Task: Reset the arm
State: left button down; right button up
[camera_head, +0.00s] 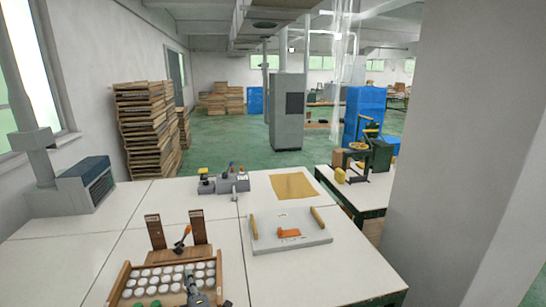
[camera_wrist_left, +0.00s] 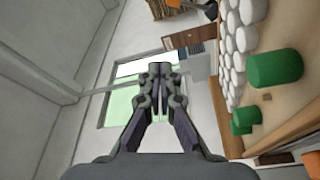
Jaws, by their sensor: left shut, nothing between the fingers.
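My left gripper (camera_head: 190,275) shows at the bottom of the head view, over or beside the wooden tray of white pots; its height above them is hard to tell. In the left wrist view its fingers (camera_wrist_left: 157,72) are together, with nothing between them. The wooden tray (camera_head: 117,286) holds rows of white round pots (camera_head: 152,271), and green pots stand near its front edge. In the left wrist view, green pots (camera_wrist_left: 274,69) and white pots (camera_wrist_left: 232,60) are to the right of the fingers, apart from them. My right gripper is not in view.
Behind the tray stands a wooden holder (camera_head: 155,233) with an orange-and-dark tool (camera_head: 182,240). A pale board (camera_head: 288,246) with yellow handles and an orange piece lies to the right. A yellow sheet (camera_head: 293,186) lies farther back. The front right tabletop is clear.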

pick_arm(q)
jog(key=shift+s+d+r+m+t+h, duration=0.15)
jog(key=shift+d+r+m+t+h, duration=0.3)
jog(key=shift+r+m+h, duration=0.2)
jog(key=s+d+f+m+g+h, duration=0.45)
jog(key=s+d+m+h, duration=0.6)
jog(key=m, duration=0.55)
jog(key=s+a+f+m+g+y, duration=0.15)
jog(key=s+a+g, duration=0.35)
jog(key=s, duration=0.5)
jog(key=s+a+f+m+g+y, duration=0.1)
jog(key=s+a+m+g+y, duration=0.3)
jog(key=s, duration=0.6)
jog(key=s+a+f+n+g+h, duration=0.1)
jog(key=a+f, duration=0.1)
jog(key=f, duration=1.1)
jog(key=s+a+f+n+g+h, duration=0.1)
jog(key=a+f, duration=0.1)
jog(key=f, duration=1.1)
jog(key=s+f+g, duration=0.1)
jog(key=s+f, duration=1.6)
jog(key=s, duration=0.2)
jog(key=shift+a+f, duration=0.15)
jog(key=shift+a, duration=0.2)
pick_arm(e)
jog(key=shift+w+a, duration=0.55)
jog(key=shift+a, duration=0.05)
